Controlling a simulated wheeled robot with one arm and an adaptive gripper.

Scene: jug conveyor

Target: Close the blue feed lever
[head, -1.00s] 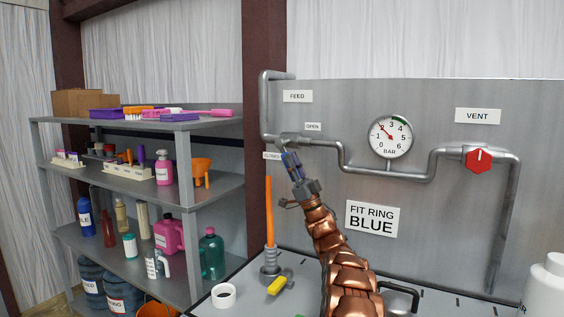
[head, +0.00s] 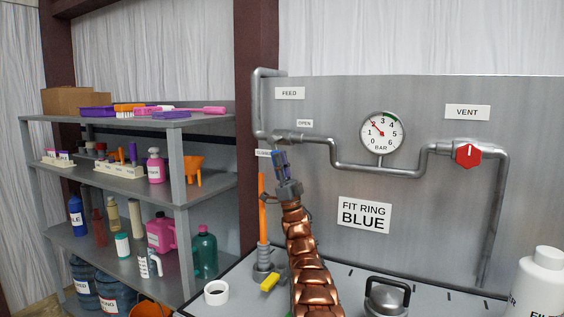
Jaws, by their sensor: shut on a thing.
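The blue feed lever (head: 281,157) hangs below the feed valve on the grey pipe (head: 290,137), pointing roughly down. Its label "OPEN" (head: 305,123) is at upper right, and the "CLOSED" label (head: 263,153) is just left of the lever, partly covered. My gripper (head: 282,160) is at the lever and shut on it. The fingers hide most of the lever, so its exact angle is hard to tell.
A pressure gauge (head: 382,132) and a red vent knob (head: 467,154) are on the panel to the right. An orange upright rod (head: 262,210) stands close left of my arm. A metal lidded thing (head: 387,298) and a white bottle (head: 539,285) stand in front at right.

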